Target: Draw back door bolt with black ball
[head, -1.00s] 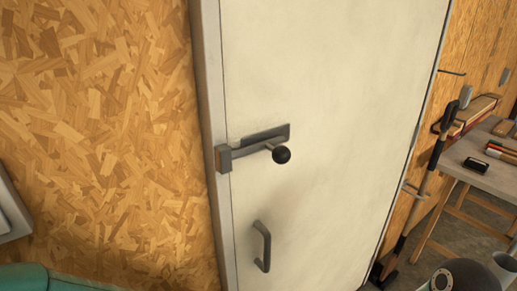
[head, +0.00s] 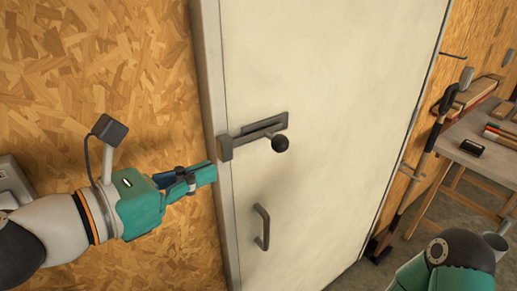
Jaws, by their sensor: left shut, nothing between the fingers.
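The black ball (head: 280,143) is the knob of a grey door bolt (head: 251,138) on a white door (head: 330,75). The bolt's left end sits in a keeper (head: 225,148) at the left door frame. My left gripper (head: 211,172) comes in from the left, fingers shut and empty. In the picture it lies just left of and below the keeper, apart from the ball. Whether it touches the frame I cannot tell. Part of my right arm shows at the bottom right; its gripper is out of view.
A grey pull handle (head: 262,227) is below the bolt on the door. A chipboard wall (head: 95,75) is to the left. At the right, a long-handled tool (head: 428,160) leans by a table (head: 479,140) with small items. The door face around the bolt is clear.

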